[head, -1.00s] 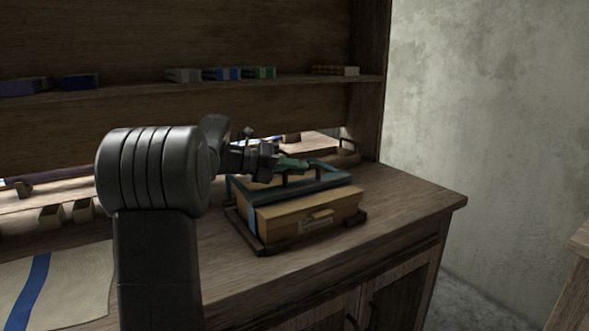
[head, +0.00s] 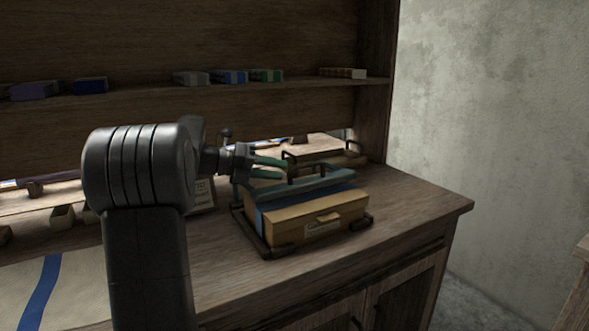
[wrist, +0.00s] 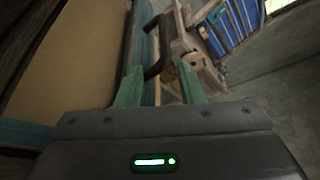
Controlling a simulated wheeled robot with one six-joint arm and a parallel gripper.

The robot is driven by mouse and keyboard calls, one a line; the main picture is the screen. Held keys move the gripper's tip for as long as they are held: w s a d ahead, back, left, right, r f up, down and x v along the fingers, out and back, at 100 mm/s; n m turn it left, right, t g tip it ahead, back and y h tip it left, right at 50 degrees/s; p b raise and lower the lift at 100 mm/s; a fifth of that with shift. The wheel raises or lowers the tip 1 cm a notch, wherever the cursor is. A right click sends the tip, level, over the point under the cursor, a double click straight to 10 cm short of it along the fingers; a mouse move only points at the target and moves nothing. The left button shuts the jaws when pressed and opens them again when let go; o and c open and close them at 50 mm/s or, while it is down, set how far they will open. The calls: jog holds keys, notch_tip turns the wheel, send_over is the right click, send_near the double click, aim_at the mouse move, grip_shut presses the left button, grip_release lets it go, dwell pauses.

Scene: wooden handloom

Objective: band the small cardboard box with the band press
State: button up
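The small cardboard box (head: 320,214) sits in the dark tray base (head: 266,247) of the band press, with a pale label on its front and a blue strip at its left end. The press's teal frame (head: 325,183) lies above the box, with a dark handle (head: 305,155) on top. My gripper (head: 270,168) is at the left of the handle, its two green fingers apart. In the wrist view, the open fingers (wrist: 160,85) have the dark handle (wrist: 156,55) showing between them. Contact with the handle cannot be told. The box's tan top (wrist: 65,55) fills the left there.
A small lettered card (head: 203,195) stands left of the press, partly behind my arm. A shelf (head: 215,90) with several small boxes runs above the bench. The bench top (head: 415,200) is clear to the right. A cloth with a blue stripe (head: 38,295) lies at the front left.

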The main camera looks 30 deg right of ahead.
aim_at(249, 189)
jog(key=p+v, duration=0.1)
jog(key=v, duration=0.5)
jog(key=shift+a+f, duration=0.1)
jog(key=shift+a, duration=0.1)
jog(key=shift+w+a, duration=0.1)
jog(key=f+p+v, duration=0.1)
jog(key=p+v, duration=0.4)
jog(key=v, duration=1)
jog(key=shift+w+a, duration=0.3)
jog(key=shift+w, duration=0.2)
dwell(0.4)
jog(key=shift+s, duration=0.1)
dwell(0.4)
